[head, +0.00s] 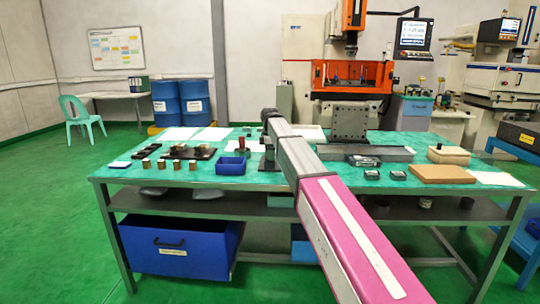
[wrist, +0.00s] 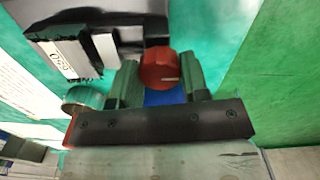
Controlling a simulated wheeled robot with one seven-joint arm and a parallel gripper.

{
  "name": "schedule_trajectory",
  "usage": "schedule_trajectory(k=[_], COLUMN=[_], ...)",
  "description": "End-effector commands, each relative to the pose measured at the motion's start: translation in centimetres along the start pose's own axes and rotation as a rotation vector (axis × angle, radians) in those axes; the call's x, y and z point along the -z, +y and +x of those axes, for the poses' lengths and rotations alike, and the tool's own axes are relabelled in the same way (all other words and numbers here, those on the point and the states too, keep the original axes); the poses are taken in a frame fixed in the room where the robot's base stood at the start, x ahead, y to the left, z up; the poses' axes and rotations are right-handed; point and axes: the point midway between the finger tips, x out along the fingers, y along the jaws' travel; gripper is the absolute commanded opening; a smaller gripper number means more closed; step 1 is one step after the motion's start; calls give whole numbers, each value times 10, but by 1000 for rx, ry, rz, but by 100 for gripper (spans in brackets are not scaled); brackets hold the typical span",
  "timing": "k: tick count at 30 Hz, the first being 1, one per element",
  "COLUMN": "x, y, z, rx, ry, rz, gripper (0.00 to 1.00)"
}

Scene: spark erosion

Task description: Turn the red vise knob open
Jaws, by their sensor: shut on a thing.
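The red vise knob (wrist: 160,70) is round and sits between the two dark green fingers of my gripper (wrist: 159,82) in the wrist view. My gripper is shut on it, with a finger on each side. Beyond the knob is a dark grey body (wrist: 120,28), apparently the vise, with a pale labelled block on its left. In the head view my arm reaches over the green-topped table (head: 300,183). My gripper cannot be made out clearly there, and I cannot tell the knob there for certain.
A round metal piece (wrist: 83,98) lies close left of my gripper in the wrist view. In the head view a blue bin (head: 232,166) stands left of my arm, with small blocks further left.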

Motion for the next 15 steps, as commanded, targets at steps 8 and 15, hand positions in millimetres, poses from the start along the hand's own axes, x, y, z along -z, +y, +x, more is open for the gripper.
schedule_trajectory(k=[8, 15], x=[0, 0], y=[0, 0], z=[0, 0], rx=[0, 0], ry=[0, 0], rz=[-10, -9], gripper=[18, 68])
